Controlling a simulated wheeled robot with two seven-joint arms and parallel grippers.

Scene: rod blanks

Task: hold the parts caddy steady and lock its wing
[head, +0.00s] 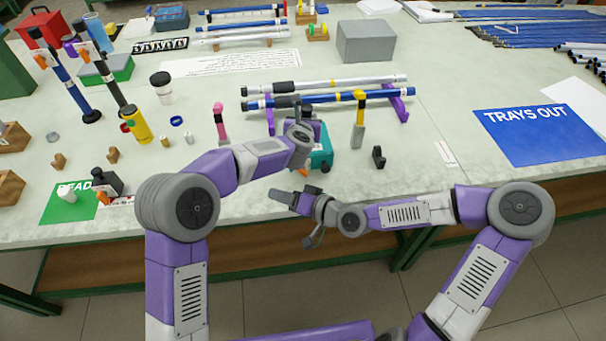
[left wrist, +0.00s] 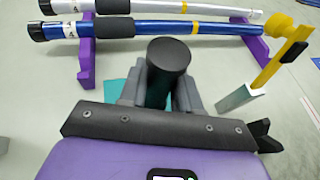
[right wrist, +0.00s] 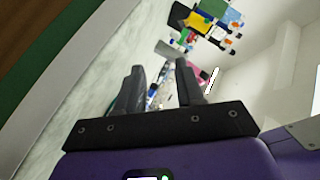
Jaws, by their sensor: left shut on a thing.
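The teal parts caddy (head: 321,152) stands on the table in the head view, partly hidden behind my left arm. My left gripper (head: 297,122) is above it, shut on its dark upright handle. In the left wrist view the handle's round black top (left wrist: 169,54) is between the fingers, with teal (left wrist: 112,88) below. A small orange piece (head: 303,171) shows at the caddy's near side; I cannot tell whether it is the wing. My right gripper (head: 296,217) is open and empty near the table's front edge, apart from the caddy. Its parted fingers (right wrist: 160,82) show in the right wrist view.
Behind the caddy, white and blue rods (head: 330,98) lie on purple stands (head: 398,106). A pink-handled tool (head: 220,122), a yellow-topped tool (head: 358,122) and a small black piece (head: 378,156) stand nearby. A blue "TRAYS OUT" mat (head: 540,138) lies right.

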